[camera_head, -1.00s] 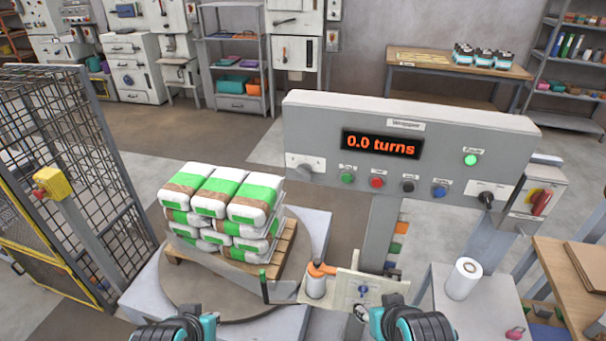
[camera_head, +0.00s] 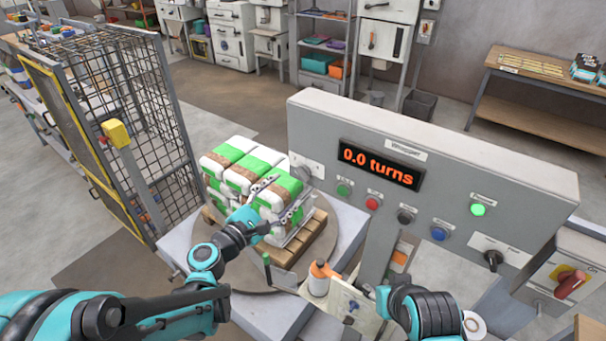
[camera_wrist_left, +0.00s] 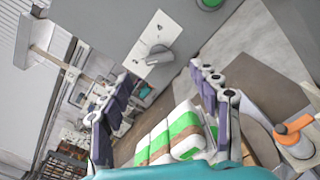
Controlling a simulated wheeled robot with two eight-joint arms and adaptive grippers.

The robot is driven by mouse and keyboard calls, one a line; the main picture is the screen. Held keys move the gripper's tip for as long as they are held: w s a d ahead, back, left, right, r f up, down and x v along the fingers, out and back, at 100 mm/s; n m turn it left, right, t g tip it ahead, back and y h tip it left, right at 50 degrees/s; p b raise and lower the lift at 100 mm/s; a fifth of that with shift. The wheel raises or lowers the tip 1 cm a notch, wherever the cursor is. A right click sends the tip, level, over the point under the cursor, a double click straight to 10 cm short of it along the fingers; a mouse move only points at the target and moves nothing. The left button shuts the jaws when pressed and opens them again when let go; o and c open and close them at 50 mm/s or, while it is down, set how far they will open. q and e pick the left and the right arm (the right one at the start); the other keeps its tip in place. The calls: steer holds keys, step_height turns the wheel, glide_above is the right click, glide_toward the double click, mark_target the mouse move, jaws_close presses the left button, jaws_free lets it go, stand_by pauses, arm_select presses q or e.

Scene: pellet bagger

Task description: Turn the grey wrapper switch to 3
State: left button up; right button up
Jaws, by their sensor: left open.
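The grey wrapper switch (camera_head: 303,170) is a knob on a white plate at the left end of the grey panel. My left gripper (camera_head: 284,197) is just below and left of it in the head view, in front of the stacked bags, and partly overlaps the plate. In the left wrist view the grey knob (camera_wrist_left: 158,57) shows on its white plate with small marks too blurred to read. The open left fingers (camera_wrist_left: 164,76) are on either side of the view, the knob beyond and between them, not touched.
The panel display (camera_head: 381,164) reads 0.0 turns. Several buttons and a black knob (camera_head: 493,260) sit along the panel. White and green bags (camera_head: 235,165) are stacked on a pallet close behind my left gripper. A mesh fence (camera_head: 165,130) stands at the left.

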mark_target(300, 176)
arm_select(q)
steer(key=b+x, duration=0.1)
steer(key=x, duration=0.6)
steer(key=shift+w+d+b, duration=0.1)
steer(key=shift+w+b, duration=0.15)
steer(key=shift+b, duration=0.05)
steer(key=c, duration=1.2)
